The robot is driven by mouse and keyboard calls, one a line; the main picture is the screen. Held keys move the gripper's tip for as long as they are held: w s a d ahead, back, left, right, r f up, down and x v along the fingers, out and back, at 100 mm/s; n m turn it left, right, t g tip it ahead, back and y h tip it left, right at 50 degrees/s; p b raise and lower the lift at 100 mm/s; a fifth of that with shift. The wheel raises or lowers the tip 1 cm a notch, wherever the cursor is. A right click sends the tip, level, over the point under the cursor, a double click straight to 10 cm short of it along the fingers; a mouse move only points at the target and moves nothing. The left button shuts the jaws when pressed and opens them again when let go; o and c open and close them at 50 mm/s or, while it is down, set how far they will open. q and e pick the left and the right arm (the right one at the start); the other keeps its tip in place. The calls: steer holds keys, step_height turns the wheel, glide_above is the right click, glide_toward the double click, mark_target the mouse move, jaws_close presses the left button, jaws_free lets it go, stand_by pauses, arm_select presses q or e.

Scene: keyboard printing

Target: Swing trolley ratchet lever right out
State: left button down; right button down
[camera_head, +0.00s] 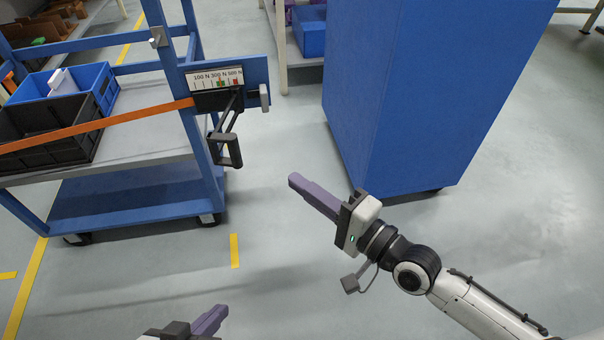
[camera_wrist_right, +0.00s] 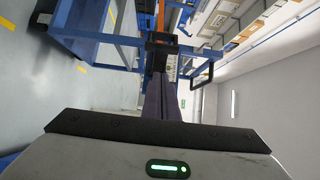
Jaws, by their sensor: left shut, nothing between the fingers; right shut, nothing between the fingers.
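The blue trolley (camera_head: 190,75) stands at the left with an orange strap (camera_head: 95,127) across its front. The strap runs to a dark ratchet (camera_head: 216,100) under a force scale (camera_head: 217,79) on the trolley's right post. The black ratchet lever (camera_head: 226,150) hangs down from it and ends in a loop handle; the lever also shows in the right wrist view (camera_wrist_right: 201,75). My right gripper (camera_head: 292,180) is shut and empty, to the right of and a little below the lever in the picture, apart from it. My left gripper (camera_head: 224,309) is shut at the bottom edge, mostly out of frame.
A blue crate (camera_head: 92,84) and a black crate (camera_head: 40,150) sit on the trolley. A large blue cabinet (camera_head: 420,90) on casters stands right of the trolley, behind my right gripper. Grey floor (camera_head: 270,215) lies clear between them. Shelving stands at the back.

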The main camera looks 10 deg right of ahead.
steer(key=shift+s+d, duration=0.1)
steer(key=shift+s, duration=0.05)
